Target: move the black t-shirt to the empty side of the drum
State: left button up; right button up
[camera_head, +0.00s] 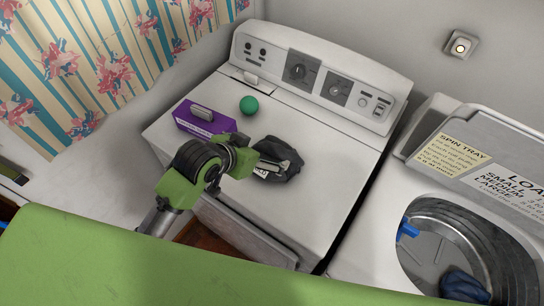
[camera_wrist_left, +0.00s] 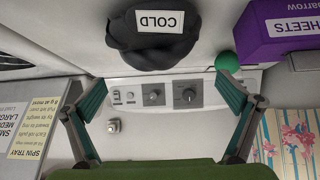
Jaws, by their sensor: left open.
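The black t-shirt (camera_head: 287,173) is a crumpled bundle on top of the white machine with the dials. It bears a white COLD label, and it also shows in the left wrist view (camera_wrist_left: 122,28), at the top. My left gripper (camera_head: 268,162) is over the near side of the bundle and partly hides it. In the left wrist view its two fingers (camera_wrist_left: 160,86) are wide apart with nothing between them. The open drum (camera_head: 424,257) is at the lower right. A dark blue cloth (camera_head: 465,286) lies in its near right part. My right gripper is out of view.
A purple SHEETS box (camera_head: 203,121) and a green ball (camera_head: 248,105) sit left of the t-shirt on the white machine (camera_head: 335,165). A small blue object (camera_head: 407,230) is at the drum's left edge. A SPIN TRAY sign (camera_head: 455,152) stands behind the drum.

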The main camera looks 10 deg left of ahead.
aim_at(271, 152)
pick_arm(q)
jog(key=x, duration=0.3)
jog(key=shift+d, duration=0.15)
jog(key=shift+w+f+p, duration=0.2)
jog(key=shift+p, duration=0.2)
jog(key=p+x, duration=0.1)
jog(key=x, duration=0.3)
jog(key=shift+s+f+p, duration=0.15)
jog(key=shift+p, duration=0.15)
jog(key=shift+d+f, duration=0.1)
jog(key=shift+f, duration=0.2)
jog(key=c, duration=1.6)
jog(key=shift+c, duration=0.8)
